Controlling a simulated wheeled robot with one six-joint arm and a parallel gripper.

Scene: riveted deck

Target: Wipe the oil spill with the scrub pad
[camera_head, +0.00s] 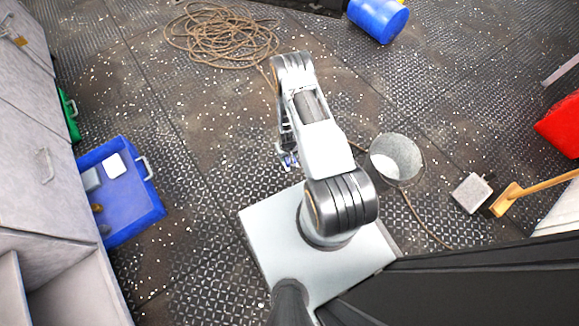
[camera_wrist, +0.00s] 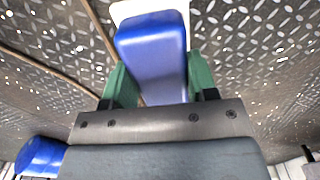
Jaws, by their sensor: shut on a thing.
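My gripper (camera_head: 287,160) hangs low over the deck, left of the galvanised bucket, and is small and partly hidden by my arm in the head view. In the wrist view my gripper (camera_wrist: 160,82) has its green fingers closed on both sides of a blue block with a white edge behind it, which looks like the scrub pad (camera_wrist: 152,50). Bits of blue and white also show at the gripper in the head view. Whether the pad touches the deck I cannot tell. I cannot make out a distinct oil spill on the dark, stained, white-specked deck.
A blue crate (camera_head: 149,213) with several small items stands at left by grey cabinets (camera_head: 30,130). A bucket (camera_head: 397,160), a grey block (camera_head: 472,193) and a wooden-handled tool (camera_head: 540,188) are at right. Coiled rope (camera_head: 222,38) and a blue drum (camera_head: 378,18) lie farther back.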

